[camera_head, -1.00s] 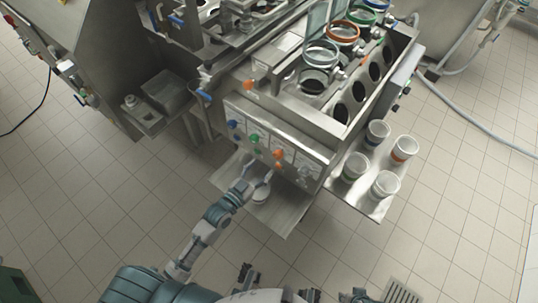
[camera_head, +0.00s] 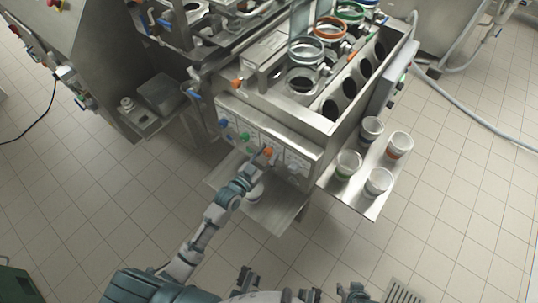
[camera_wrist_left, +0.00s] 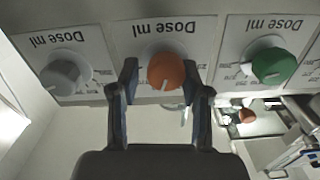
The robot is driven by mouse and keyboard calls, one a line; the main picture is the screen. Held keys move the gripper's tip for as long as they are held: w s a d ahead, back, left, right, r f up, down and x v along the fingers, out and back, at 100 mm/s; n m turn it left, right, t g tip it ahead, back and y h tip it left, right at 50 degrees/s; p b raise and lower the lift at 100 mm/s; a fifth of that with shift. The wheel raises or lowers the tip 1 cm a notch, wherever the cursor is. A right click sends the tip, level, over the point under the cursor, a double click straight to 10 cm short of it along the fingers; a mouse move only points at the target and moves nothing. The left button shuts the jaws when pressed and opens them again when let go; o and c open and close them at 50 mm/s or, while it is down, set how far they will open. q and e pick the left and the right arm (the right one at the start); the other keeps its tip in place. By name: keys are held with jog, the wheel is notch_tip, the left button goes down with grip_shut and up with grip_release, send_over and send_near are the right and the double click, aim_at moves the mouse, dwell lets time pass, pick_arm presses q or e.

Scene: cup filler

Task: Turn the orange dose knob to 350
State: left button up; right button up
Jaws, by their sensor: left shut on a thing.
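The orange dose knob (camera_wrist_left: 166,72) sits on a white panel marked "Dose ml", upside down in the left wrist view. My left gripper (camera_wrist_left: 164,84) has one finger on each side of the knob and is shut on it. The knob's white pointer line faces the bottom of that view, and its number cannot be read. In the head view, my left gripper (camera_head: 262,162) is at the machine's front panel, by the orange knob (camera_head: 268,151). Dark parts of my own show at the bottom edge; I cannot make out the right gripper's jaws.
A green knob (camera_wrist_left: 273,66) and a grey knob (camera_wrist_left: 60,75) flank the orange one closely. A metal shelf (camera_head: 275,213) juts out below the panel. Several cups stand on a side tray (camera_head: 363,207). The tiled floor in front is clear.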

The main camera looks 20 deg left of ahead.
pick_arm(q)
jog(key=shift+s+d+f, duration=0.1)
jog(key=shift+d, duration=0.15)
jog(key=shift+c, duration=0.7)
jog(key=shift+a+f, duration=0.3)
jog(key=shift+a, duration=0.6)
jog(key=shift+c, duration=0.4)
jog(key=shift+d+r, duration=0.1)
jog(key=shift+d, duration=0.4)
jog(key=shift+a+r+n+p, duration=0.1)
jog(key=shift+n+p, duration=0.3)
jog(key=shift+p, duration=0.15)
jog(key=shift+a+f, duration=0.2)
pick_arm(e)
jog(key=s, duration=0.1)
jog(key=s+g, duration=0.1)
jog(key=s, duration=0.1)
jog(key=shift+a+f+g, duration=0.4)
pick_arm(q)
jog(key=shift+d, duration=0.1)
pick_arm(e)
jog(key=shift+d, duration=0.1)
pick_arm(q)
jog(key=o, duration=1.2)
jog(key=shift+d, duration=0.1)
jog(key=shift+r, duration=0.15)
pick_arm(e)
jog(key=shift+w, duration=0.1)
